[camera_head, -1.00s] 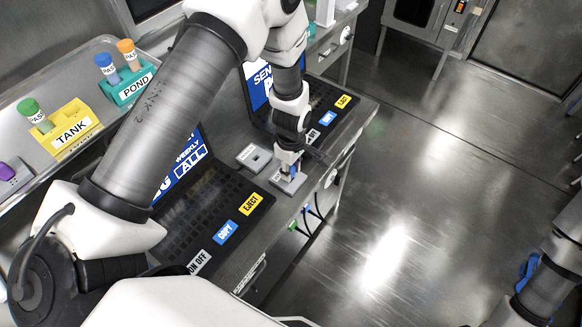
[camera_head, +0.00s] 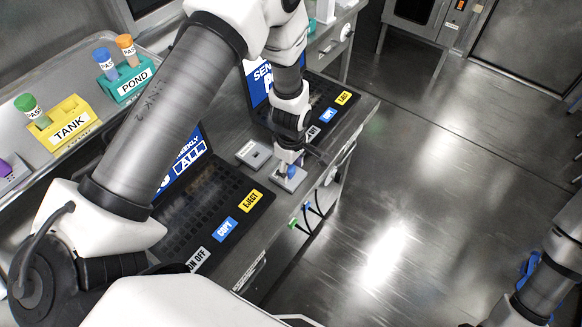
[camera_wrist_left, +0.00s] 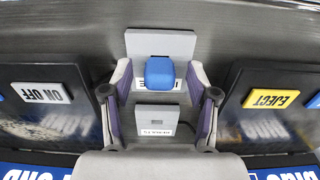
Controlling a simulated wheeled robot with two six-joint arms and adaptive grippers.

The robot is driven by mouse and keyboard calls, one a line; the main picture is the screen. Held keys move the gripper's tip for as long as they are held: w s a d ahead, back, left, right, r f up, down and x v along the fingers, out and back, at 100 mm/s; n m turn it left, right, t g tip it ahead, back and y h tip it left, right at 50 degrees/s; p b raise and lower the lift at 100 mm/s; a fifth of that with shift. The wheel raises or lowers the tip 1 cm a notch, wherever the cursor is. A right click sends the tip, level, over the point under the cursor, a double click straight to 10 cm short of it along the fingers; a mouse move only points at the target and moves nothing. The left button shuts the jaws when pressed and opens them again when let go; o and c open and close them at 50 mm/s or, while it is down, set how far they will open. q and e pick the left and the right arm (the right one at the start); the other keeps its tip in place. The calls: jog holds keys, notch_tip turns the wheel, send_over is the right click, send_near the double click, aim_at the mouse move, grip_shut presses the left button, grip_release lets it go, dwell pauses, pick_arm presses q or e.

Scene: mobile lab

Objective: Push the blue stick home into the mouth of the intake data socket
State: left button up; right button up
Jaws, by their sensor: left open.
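The blue stick (camera_head: 291,172) stands on a grey socket block (camera_head: 283,184) at the bench's front edge. In the left wrist view the blue stick (camera_wrist_left: 160,73) covers part of the socket block (camera_wrist_left: 160,44) and its label. I cannot read that label fully or see how deep the stick sits. My left gripper (camera_head: 289,160) is just above it, pointing down. In the left wrist view its fingers (camera_wrist_left: 159,90) are apart, one on each side of the stick, with gaps. My right arm shows at the lower right, but its gripper is out of view.
A second grey socket block (camera_head: 253,154), with an empty opening, is close by. Laptops (camera_head: 200,212) with COPY and EJECT labels flank the sockets. Yellow TANK (camera_head: 68,124) and teal POND (camera_head: 128,86) racks hold capped tubes. Cables (camera_head: 308,216) hang below the bench edge; the floor is clear.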

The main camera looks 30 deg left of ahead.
pick_arm(q)
notch_tip(320, 180, up, 12)
jog(key=shift+f, duration=0.15)
dwell(0.6)
